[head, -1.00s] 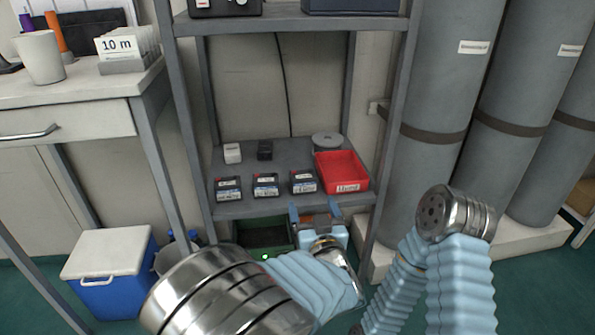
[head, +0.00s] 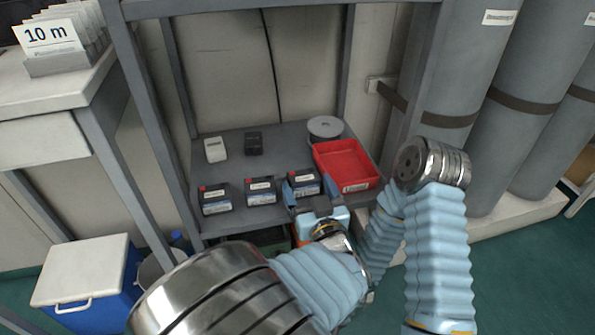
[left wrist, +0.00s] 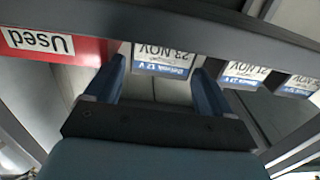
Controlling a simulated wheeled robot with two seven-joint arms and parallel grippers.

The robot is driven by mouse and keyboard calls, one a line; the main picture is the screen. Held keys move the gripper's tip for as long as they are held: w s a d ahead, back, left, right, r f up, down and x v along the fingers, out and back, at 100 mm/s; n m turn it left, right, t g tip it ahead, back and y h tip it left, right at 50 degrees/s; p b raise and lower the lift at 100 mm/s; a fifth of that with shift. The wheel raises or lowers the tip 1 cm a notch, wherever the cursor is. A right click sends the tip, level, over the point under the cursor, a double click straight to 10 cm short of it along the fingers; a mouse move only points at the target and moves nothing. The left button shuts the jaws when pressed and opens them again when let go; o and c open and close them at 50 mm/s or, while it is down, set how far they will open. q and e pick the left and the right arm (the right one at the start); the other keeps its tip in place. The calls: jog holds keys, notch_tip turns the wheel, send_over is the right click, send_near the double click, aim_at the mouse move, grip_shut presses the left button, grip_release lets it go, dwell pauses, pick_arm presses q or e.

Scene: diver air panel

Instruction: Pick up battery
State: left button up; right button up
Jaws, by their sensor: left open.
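Three dark batteries with blue-and-white labels stand in a row along the front of the grey shelf: the left battery (head: 214,199), the middle battery (head: 261,191) and the right battery (head: 303,181). My left gripper (head: 308,187) is open at the right battery, its fingers toward the label's two sides. In the left wrist view, that battery's label (left wrist: 163,58) shows upside down between the fingertips (left wrist: 158,72), partly under the shelf edge. I cannot tell whether the fingers touch it. My right gripper is out of view.
A red bin (head: 345,166), marked "Used" in the left wrist view (left wrist: 42,42), stands close right of the right battery. Behind are a white block (head: 215,149), a black block (head: 254,143) and a grey round object (head: 325,127). Shelf posts (head: 150,120) flank the space.

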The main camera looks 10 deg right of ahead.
pick_arm(q)
jog(key=shift+c, duration=0.5)
jog(key=c, duration=1)
